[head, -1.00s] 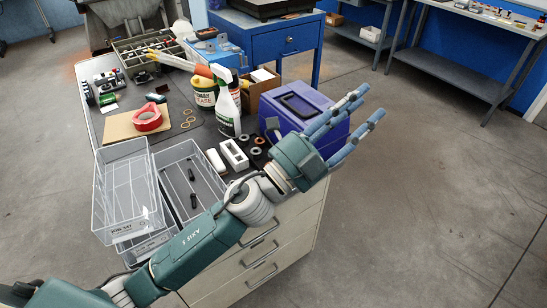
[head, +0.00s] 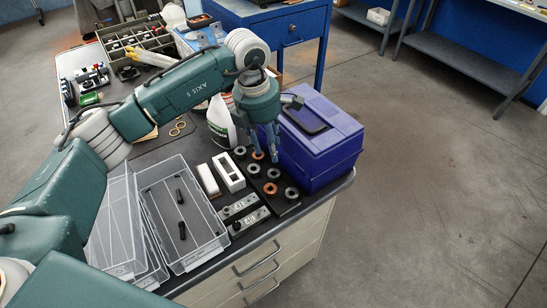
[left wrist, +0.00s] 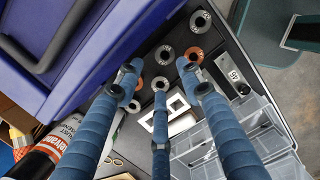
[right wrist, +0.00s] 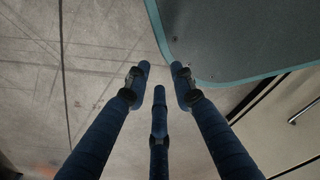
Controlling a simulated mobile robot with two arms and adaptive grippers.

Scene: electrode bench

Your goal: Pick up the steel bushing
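Several grey, steel-looking rings lie with copper-coloured rings on a black board (head: 283,206) at the bench's right end. One grey ring (head: 291,193) is at the board's near right, another grey ring (head: 254,169) left of my fingers. I cannot tell which one is the steel bushing. My left gripper (head: 266,150) points down over the board's far part, fingers spread and empty. In the left wrist view a grey ring (left wrist: 160,84) shows between the fingertips, with a copper ring (left wrist: 194,54) behind the right finger. My right gripper (right wrist: 160,76) is open and empty, over floor.
A purple box (head: 325,150) stands close to the right of the rings. A spray bottle (head: 219,125) stands behind. Left of the board are white blocks (head: 207,180), grey numbered blocks (head: 249,221) and clear trays (head: 188,255). The bench edge is close in front.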

